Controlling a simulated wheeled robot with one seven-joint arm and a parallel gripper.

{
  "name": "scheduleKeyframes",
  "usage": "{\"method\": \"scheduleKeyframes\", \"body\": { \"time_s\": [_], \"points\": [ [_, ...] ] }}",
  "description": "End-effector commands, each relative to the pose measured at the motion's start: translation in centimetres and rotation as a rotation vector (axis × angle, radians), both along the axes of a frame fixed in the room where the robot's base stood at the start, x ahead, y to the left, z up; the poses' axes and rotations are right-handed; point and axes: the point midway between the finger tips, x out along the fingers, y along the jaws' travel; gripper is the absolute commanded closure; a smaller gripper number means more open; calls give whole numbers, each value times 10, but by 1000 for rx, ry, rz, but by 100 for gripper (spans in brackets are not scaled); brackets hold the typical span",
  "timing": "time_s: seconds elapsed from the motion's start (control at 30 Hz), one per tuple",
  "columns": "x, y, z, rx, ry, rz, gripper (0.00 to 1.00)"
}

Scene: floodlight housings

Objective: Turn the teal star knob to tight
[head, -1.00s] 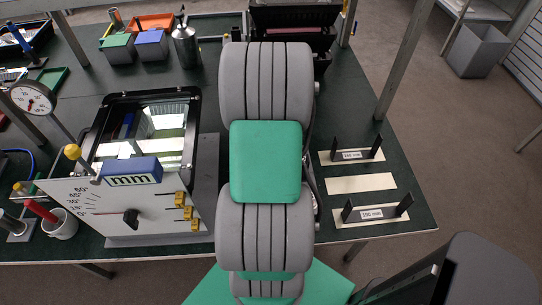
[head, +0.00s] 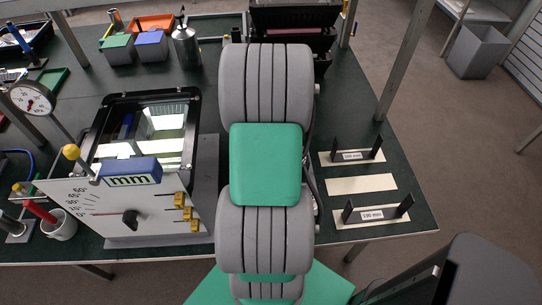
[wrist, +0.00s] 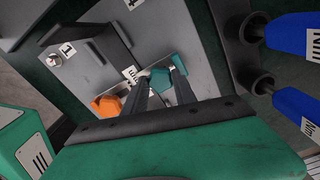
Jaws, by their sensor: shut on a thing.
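The teal star knob (wrist: 160,79) shows in the wrist view, on a grey plate, partly covered by the fingers. My gripper (wrist: 158,83) has its two dark fingers on either side of the knob and is shut on it. The knob's marks for tight, if any, cannot be made out. In the head view my own arm covers the gripper and the knob.
In the wrist view an orange knob (wrist: 106,106) sits just left of the fingers. A dark block marked 1 (wrist: 84,45) stands at upper left. Blue handles (wrist: 290,33) with dark collars are at right. In the head view, a dial-faced panel (head: 100,205) stands left of my arm.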

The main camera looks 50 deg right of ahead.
Motion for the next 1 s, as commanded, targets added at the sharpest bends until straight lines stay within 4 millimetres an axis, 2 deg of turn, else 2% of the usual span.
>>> {"method": "scheduleKeyframes", "body": {
  "time_s": [0.13, 0.17, 0.4, 0.63, 0.73, 1.0],
  "points": [
    [0, 0, 0, 0, 1, 0, 100],
    [0, 0, 0, 0, 1, 0, 65],
    [0, 0, 0, 0, 0, 1, 45],
    [0, 0, 0, 0, 0, 1, 45],
    [1, -1, 7, -3, -3, 1, 45],
    [1, -1, 59, -4, -3, 1, 45]
  ]
}}
